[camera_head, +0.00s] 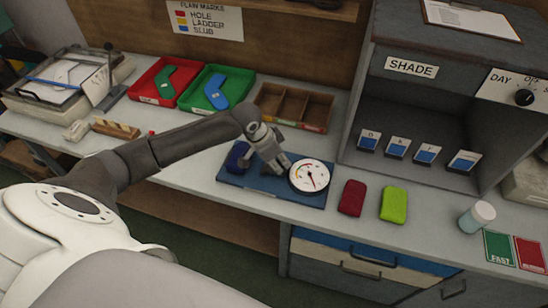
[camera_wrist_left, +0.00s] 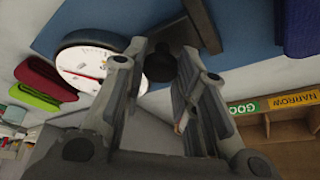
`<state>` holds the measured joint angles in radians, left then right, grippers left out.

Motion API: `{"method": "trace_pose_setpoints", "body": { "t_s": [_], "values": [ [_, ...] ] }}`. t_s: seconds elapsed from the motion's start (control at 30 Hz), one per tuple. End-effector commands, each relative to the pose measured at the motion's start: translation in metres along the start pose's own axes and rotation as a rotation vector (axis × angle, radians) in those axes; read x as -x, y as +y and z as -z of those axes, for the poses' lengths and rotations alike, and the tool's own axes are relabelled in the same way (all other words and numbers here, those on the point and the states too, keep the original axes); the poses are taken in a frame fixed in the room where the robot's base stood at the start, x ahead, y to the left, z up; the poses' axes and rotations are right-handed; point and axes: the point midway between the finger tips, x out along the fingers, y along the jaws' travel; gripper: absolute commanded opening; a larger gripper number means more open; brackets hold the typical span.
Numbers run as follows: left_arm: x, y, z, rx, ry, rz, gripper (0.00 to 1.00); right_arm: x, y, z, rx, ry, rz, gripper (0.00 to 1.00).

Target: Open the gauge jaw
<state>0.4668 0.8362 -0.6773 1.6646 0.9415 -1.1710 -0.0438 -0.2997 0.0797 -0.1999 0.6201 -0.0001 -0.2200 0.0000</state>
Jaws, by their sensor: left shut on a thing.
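The gauge (camera_head: 309,175) has a round white dial in a dark rim with a red needle. It stands on a blue mat (camera_head: 307,199) on the bench. In the left wrist view the dial (camera_wrist_left: 92,66) is at the upper left, beside a dark knob (camera_wrist_left: 160,64). My left gripper (camera_head: 276,166) is just left of the dial, pointing down; its fingers (camera_wrist_left: 158,50) close around the dark knob. The fingers hide most of the jaw in the head view, so I cannot tell how wide it is. My right gripper is not seen.
A dark blue folded sock (camera_head: 237,157) lies left of the gripper. Red (camera_head: 352,198) and lime (camera_head: 394,204) folded socks lie right of the gauge. Behind are red (camera_head: 144,91) and green (camera_head: 238,98) trays and a wooden divided box (camera_head: 293,106). The shade cabinet (camera_head: 360,92) stands right.

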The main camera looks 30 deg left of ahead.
Motion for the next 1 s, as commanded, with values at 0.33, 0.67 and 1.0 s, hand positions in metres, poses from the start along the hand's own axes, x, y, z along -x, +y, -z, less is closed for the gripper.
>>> {"method": "trace_pose_setpoints", "body": {
  "t_s": [0.33,0.67,1.0],
  "values": [
    [0.000,0.000,0.000,0.000,0.001,-0.001,0.49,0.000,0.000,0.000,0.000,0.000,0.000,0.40],
    [0.010,-0.001,0.000,0.000,0.003,0.002,0.49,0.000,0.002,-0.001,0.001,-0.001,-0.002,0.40],
    [0.078,-0.002,0.000,-0.002,0.003,0.003,0.49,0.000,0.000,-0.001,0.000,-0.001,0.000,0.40]
  ]
}}
